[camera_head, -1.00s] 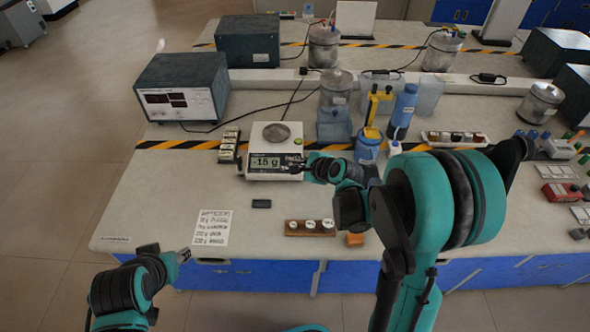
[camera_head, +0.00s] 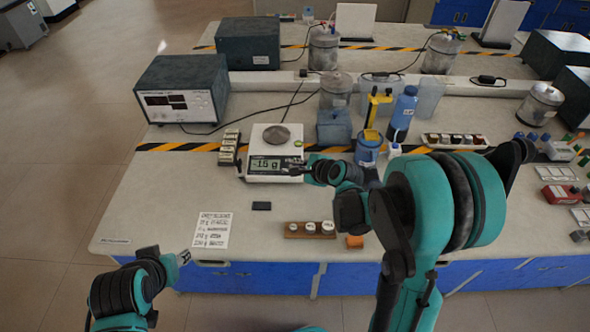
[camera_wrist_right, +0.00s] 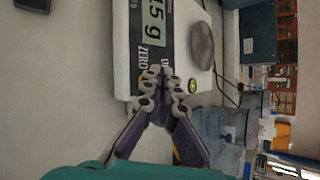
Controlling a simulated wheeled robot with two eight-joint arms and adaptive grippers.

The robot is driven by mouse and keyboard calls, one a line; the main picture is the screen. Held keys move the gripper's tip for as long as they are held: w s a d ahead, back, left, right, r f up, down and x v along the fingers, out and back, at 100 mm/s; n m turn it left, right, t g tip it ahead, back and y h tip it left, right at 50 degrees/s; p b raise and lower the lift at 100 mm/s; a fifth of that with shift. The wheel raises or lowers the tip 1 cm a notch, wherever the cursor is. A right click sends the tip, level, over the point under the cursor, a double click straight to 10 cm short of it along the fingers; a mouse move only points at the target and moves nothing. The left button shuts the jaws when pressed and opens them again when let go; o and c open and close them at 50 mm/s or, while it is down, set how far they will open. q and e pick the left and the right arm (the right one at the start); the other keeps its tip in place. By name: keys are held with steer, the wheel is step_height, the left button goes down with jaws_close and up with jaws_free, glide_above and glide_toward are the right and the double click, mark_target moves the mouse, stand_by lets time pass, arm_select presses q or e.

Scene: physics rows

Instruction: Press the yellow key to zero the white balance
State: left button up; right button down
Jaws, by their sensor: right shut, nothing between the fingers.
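The white balance (camera_head: 274,177) stands on the bench with a round metal pan (camera_head: 276,134) on top. Its display (camera_head: 266,165) reads about -1.5 g. In the wrist view the balance's dark front panel (camera_wrist_right: 166,28) carries the word ZERO. My right gripper (camera_head: 288,168) is shut and empty at the right end of that panel; its fingertips also show in the wrist view (camera_wrist_right: 162,78), over the panel beside ZERO.
A row of small dark blocks (camera_head: 229,148) stands left of the balance. A printed sheet (camera_head: 212,230), a small black box (camera_head: 262,206) and a wooden weight holder (camera_head: 310,230) lie in front. A blue container (camera_head: 368,148) and bottle (camera_head: 402,115) stand to the right.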

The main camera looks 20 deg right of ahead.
steer(key=shift+f, duration=0.15)
steer(key=shift+w+f+b, duration=0.1)
steer(key=shift+f+b, duration=0.15)
steer(key=shift+b, duration=0.2)
steer(key=shift+f+b, duration=0.3)
stand_by(0.5)
steer(key=shift+r, duration=0.15)
steer(key=shift+r+p, duration=0.55)
steer(key=shift+r, duration=0.05)
steer(key=r+p, duration=0.2)
steer(key=s+r+p, duration=0.1)
steer(key=r+p, duration=0.1)
steer(key=r, duration=0.1)
steer(key=shift+s+a, duration=0.1)
steer(key=shift+a, duration=0.05)
steer(key=shift+f, duration=0.1)
stand_by(0.3)
